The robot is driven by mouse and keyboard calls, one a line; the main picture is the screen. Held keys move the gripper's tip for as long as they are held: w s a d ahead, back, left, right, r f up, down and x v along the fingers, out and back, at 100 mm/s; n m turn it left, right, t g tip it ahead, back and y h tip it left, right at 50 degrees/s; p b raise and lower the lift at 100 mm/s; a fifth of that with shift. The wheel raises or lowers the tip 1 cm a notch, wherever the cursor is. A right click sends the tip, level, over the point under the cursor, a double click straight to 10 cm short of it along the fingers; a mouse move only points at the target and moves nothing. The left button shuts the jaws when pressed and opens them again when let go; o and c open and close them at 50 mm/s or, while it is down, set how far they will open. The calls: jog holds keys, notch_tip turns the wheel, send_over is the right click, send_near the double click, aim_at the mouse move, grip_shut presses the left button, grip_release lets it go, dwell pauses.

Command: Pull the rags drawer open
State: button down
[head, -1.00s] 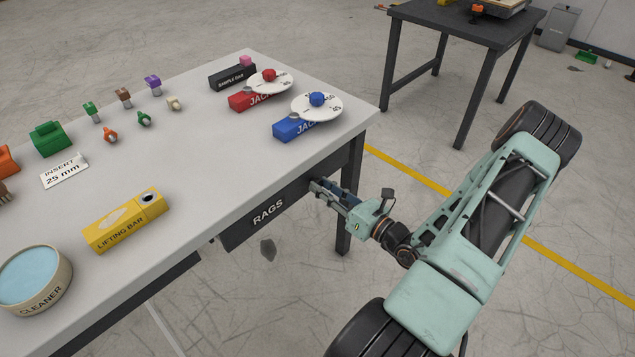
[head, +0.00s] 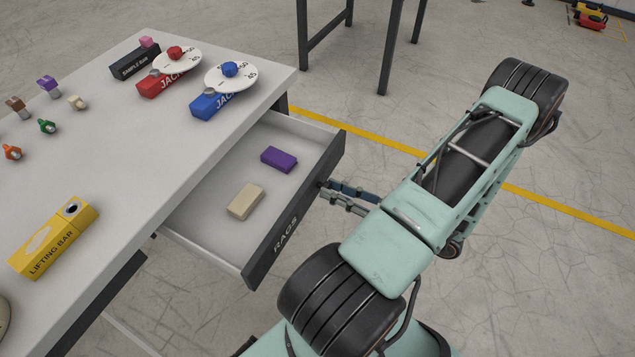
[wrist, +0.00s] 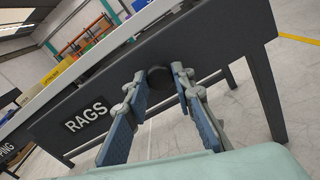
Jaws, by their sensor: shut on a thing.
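The rags drawer (head: 296,207) stands well out from under the grey tabletop in the head view. Inside it lie a purple block (head: 279,158) and a beige block (head: 245,202), apart from each other. My gripper (head: 324,193) is at the drawer's dark front, toward its far end. In the wrist view the drawer front (wrist: 60,140) carries the label RAGS, and a round dark knob (wrist: 160,78) sits between the fingertips of my gripper (wrist: 159,80). The fingers are shut on this knob. In the head view the knob is largely hidden by the fingers.
The tabletop (head: 140,150) holds a lifting bar (head: 53,240), a red jack (head: 160,82), a blue jack (head: 212,105) and several small inserts. Another dark table stands at the back. The floor (head: 480,290) to the right of the drawer is clear.

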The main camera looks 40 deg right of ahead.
jog(key=shift+s+d, duration=0.2)
jog(key=shift+s, duration=0.5)
jog(key=c, duration=1.6)
grip_release()
jog(key=v, duration=1.2)
jog(key=shift+w+r, duration=0.1)
